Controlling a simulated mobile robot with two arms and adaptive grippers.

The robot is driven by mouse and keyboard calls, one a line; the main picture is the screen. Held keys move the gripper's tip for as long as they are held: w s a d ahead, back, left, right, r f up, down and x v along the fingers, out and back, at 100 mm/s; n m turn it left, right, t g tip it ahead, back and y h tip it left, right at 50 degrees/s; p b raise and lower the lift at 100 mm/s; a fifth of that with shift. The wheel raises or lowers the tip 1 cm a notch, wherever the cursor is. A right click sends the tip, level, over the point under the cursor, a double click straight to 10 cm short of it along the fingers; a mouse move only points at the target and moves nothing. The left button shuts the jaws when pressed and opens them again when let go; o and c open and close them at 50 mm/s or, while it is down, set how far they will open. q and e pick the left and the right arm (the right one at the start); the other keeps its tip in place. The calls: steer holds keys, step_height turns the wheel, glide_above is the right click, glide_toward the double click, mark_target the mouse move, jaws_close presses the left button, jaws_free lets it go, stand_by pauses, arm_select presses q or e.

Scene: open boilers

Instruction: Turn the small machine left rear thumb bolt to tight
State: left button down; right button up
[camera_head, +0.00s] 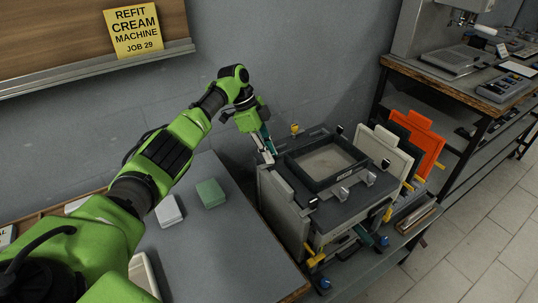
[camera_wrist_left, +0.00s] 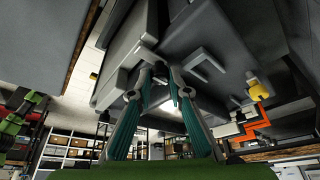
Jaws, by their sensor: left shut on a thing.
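The small machine (camera_head: 327,163) is a dark grey box with a framed opening on top, standing on the bench right of centre in the head view. My left gripper (camera_head: 266,155) reaches down from above to its left rear corner. In the left wrist view the teal-padded fingers of my left gripper (camera_wrist_left: 159,75) converge and are shut on a small dark part at the machine's edge. This looks like the left rear thumb bolt, but the fingers mostly hide it, so its turn cannot be told. My right gripper is not in view.
A yellow knob (camera_head: 294,128) stands behind the machine's rear edge. White, dark and orange panels (camera_head: 431,141) stand to its right. A green block (camera_head: 210,193) and a white block (camera_head: 168,211) lie on the bench at left. The wall is close behind.

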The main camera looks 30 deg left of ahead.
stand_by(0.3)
arm_select(q)
steer(key=c, duration=2.2)
jaws_free()
steer(key=v, duration=1.2)
